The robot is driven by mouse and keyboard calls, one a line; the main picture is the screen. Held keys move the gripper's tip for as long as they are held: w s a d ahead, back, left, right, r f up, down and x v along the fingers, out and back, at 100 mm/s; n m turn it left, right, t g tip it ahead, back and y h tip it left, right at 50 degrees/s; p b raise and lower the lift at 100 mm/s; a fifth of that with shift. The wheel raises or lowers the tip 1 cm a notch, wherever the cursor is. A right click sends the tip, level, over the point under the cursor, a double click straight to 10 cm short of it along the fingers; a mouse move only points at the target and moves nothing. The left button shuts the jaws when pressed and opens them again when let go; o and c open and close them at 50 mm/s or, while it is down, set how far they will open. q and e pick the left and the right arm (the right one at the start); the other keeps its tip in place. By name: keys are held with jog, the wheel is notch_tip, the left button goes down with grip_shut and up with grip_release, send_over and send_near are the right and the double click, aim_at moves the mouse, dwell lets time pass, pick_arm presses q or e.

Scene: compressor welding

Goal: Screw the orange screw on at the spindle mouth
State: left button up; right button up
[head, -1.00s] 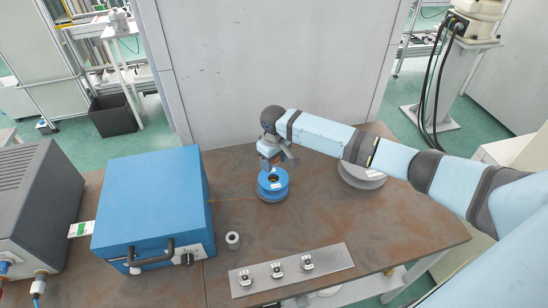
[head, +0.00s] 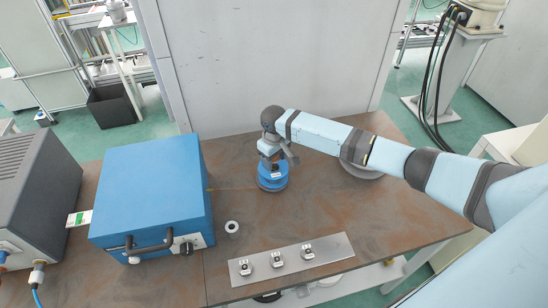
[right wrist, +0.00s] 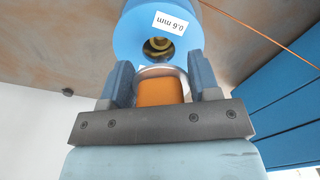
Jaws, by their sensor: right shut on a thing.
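My right gripper (head: 271,163) is over the blue spool (head: 272,182) on the brown table in the head view. In the right wrist view, my right gripper (right wrist: 158,66) has its blue fingers shut on the orange screw (right wrist: 160,91), which has a silvery rim at its far end. The spool (right wrist: 135,38) carries a "0.6 mm" label. Its dark spindle mouth (right wrist: 158,49), with brass-coloured rings inside, lies just beyond the screw. Whether the screw touches the mouth cannot be told. In the head view the screw is hidden. My left gripper is out of view.
A blue box (head: 150,190) stands left of the spool, with a small white ring (head: 232,227) beside it. A metal plate (head: 325,257) with three small fittings lies at the front. A grey disc (head: 365,172) sits partly under my arm. A thin orange wire (right wrist: 265,35) passes nearby.

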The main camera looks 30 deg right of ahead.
jog(key=shift+f+b, duration=0.45)
jog(key=shift+f, duration=0.9)
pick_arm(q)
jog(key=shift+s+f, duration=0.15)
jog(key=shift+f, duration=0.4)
pick_arm(e)
jog(key=shift+f, duration=0.1)
